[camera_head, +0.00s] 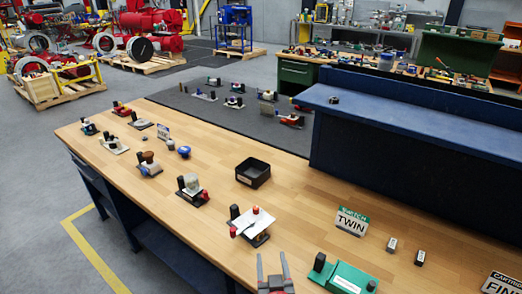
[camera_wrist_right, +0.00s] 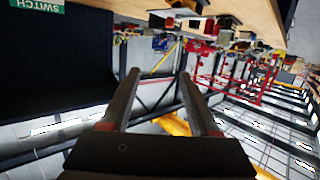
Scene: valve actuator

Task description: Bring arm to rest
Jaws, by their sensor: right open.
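My right gripper (camera_head: 272,257) is at the bottom middle of the head view, with its two fingers pointing up the picture. The fingers are apart and nothing is between them. In the right wrist view the same gripper (camera_wrist_right: 159,73) shows two parallel dark fingers with an empty gap. That view is upside down, with the workshop floor and red machines beyond the fingers. My left gripper is not in the head view.
The wooden workbench (camera_head: 220,157) holds several small valve assemblies. A white-plate assembly (camera_head: 253,222) and a green-based one (camera_head: 345,279) are nearest the gripper. A black tray (camera_head: 253,173), a TWIN sign (camera_head: 350,221) and a raised blue shelf (camera_head: 410,110) lie farther back.

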